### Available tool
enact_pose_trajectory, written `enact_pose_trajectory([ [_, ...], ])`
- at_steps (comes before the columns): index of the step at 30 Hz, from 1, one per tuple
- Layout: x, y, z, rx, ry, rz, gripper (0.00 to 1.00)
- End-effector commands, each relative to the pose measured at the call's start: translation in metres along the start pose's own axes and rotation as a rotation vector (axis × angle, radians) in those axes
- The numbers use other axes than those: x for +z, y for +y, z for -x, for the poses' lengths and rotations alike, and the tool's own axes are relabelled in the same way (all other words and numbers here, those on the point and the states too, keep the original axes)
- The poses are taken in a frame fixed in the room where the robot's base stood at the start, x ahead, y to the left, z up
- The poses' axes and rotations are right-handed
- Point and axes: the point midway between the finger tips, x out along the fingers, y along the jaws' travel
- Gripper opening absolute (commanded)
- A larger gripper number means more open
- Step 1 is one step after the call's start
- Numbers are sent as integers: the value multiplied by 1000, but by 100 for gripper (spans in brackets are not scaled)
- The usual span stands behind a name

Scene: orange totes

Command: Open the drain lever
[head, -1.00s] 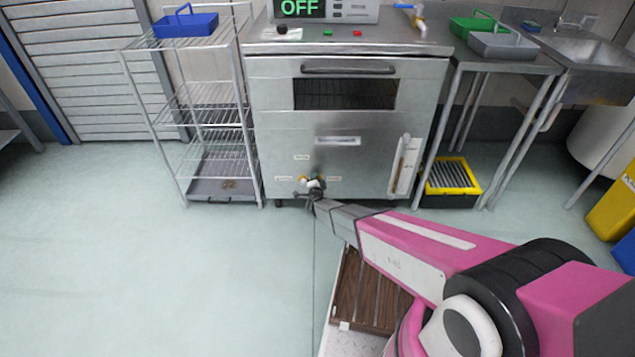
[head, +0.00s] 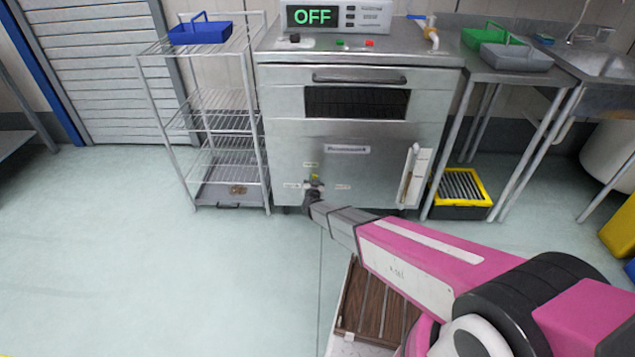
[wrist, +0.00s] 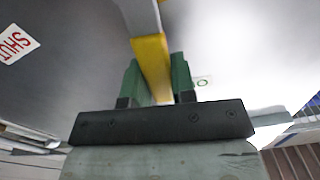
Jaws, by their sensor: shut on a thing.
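The drain lever shows as a yellow handle (wrist: 152,65) between the two green fingers of my gripper (wrist: 157,82) in the wrist view, and the gripper is shut on it. In the head view the yellow lever (head: 315,177) is a small spot low on the front of the steel appliance (head: 290,135), right at the end of my arm. The gripper's fingers are too small to make out there. A red SHUT label (wrist: 15,44) lies to the left in the wrist view, and a small green-marked label (wrist: 202,82), partly hidden, lies just right of the lever.
A wire rack (head: 205,125) with a blue basket (head: 200,31) stands left of the appliance. A yellow-and-black bin (head: 462,190) sits at right under a steel table (head: 500,68). A display (head: 312,16) on top reads OFF. The floor at left is clear.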

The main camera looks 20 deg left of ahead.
Motion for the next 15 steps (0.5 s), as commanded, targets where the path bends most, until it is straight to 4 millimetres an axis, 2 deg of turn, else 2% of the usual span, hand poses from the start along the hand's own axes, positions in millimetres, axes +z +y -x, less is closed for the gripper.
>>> enact_pose_trajectory([
  [6,2,-10,0,-1,-2,122,0],
  [15,3,-15,1,-1,-2,198,0],
])
